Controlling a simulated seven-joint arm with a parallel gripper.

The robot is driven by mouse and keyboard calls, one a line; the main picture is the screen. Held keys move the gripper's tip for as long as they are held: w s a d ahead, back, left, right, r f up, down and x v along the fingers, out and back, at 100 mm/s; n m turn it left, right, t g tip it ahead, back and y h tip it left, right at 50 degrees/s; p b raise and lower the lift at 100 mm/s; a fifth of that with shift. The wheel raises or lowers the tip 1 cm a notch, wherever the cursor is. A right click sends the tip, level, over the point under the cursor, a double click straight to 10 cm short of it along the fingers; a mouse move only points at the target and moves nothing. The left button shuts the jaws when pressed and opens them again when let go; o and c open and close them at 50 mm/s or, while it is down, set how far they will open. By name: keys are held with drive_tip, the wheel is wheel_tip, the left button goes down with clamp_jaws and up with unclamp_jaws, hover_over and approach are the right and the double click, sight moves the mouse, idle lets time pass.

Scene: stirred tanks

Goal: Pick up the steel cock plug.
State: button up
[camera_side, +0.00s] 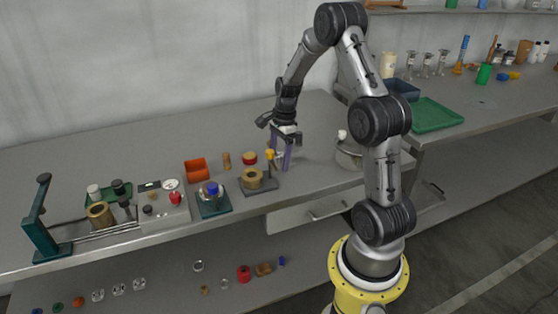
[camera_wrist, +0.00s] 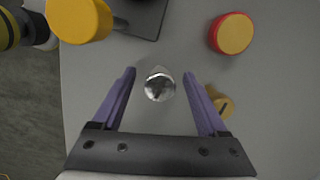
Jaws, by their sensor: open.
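The steel cock plug, seen from above as a shiny round metal piece (camera_wrist: 159,84), stands on the grey bench between the spread fingers in the wrist view. My gripper (camera_wrist: 160,92) is open, with one purple finger on each side of the plug and a visible gap to both. In the side view my gripper (camera_side: 282,164) points down at the bench, and its fingers largely hide the plug. I cannot tell the exact fingertip height above the bench.
A red-rimmed yellow disc (camera_wrist: 233,34) lies beyond the right finger. A slotted brass piece (camera_wrist: 222,103) is close outside that finger. A yellow knob (camera_wrist: 78,20) and a dark base plate (camera_wrist: 146,12) are at upper left. A steel pot (camera_side: 348,156) stands to the right.

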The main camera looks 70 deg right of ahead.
drive_tip(key=shift+f, duration=0.1)
drive_tip(key=shift+c, duration=0.3)
clamp_jaws()
